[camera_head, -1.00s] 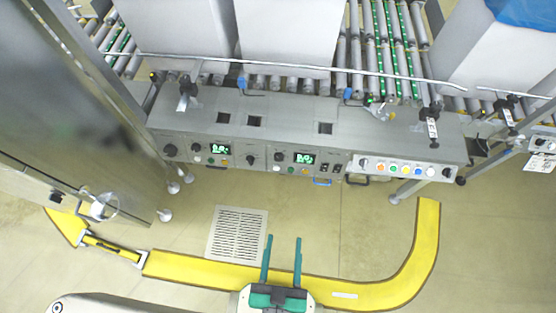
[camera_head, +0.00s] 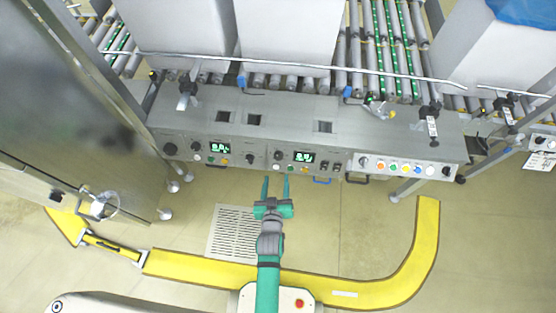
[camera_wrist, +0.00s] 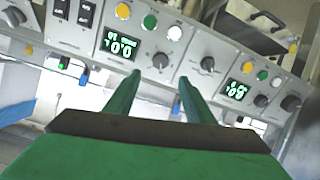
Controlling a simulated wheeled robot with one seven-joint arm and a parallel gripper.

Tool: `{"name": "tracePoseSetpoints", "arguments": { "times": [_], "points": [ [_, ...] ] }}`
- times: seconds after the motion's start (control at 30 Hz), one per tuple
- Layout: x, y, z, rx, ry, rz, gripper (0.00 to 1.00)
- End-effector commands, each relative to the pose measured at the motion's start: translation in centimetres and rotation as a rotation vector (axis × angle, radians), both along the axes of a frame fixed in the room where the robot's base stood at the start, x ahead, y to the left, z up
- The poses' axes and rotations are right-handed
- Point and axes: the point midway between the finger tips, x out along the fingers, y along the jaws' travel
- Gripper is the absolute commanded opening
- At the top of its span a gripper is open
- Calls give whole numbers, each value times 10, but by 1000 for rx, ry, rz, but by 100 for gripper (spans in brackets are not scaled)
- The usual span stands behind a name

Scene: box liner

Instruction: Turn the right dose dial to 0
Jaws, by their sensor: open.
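The right part of the control panel has a small black knob (camera_head: 278,156) left of a green-lit display (camera_head: 304,157), and a larger black knob (camera_head: 250,158) further left. I cannot read which is labelled as the dose dial. The wrist view is upside down: there the small knob (camera_wrist: 160,61) is beside the display (camera_wrist: 121,45), and the larger knob (camera_wrist: 208,64) is to its right. The display digits resemble 0.0, but are unclear. My gripper (camera_head: 276,180) is open and empty in front of the panel, apart from both knobs. Its fingers (camera_wrist: 158,79) point towards them.
A second display (camera_head: 220,149) and the left knobs (camera_head: 170,149) are on the panel's left part. Coloured buttons (camera_head: 393,167) are at the right. Blue (camera_head: 322,181) and black (camera_head: 357,181) handles hang below. The floor before the panel is clear, with a yellow strip (camera_head: 200,268).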

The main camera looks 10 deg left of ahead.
Motion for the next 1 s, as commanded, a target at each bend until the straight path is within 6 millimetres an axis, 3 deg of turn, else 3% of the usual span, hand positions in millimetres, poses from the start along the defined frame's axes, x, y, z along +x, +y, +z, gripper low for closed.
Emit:
{"name": "tracePoseSetpoints", "arguments": {
  "times": [0.27, 0.8, 1.0],
  "points": [
    [20, 2, -7, -9, 4, 3, 49],
    [95, 6, -37, -8, 4, 3, 49],
    [107, 6, -43, -8, 4, 2, 49]
  ]
}}
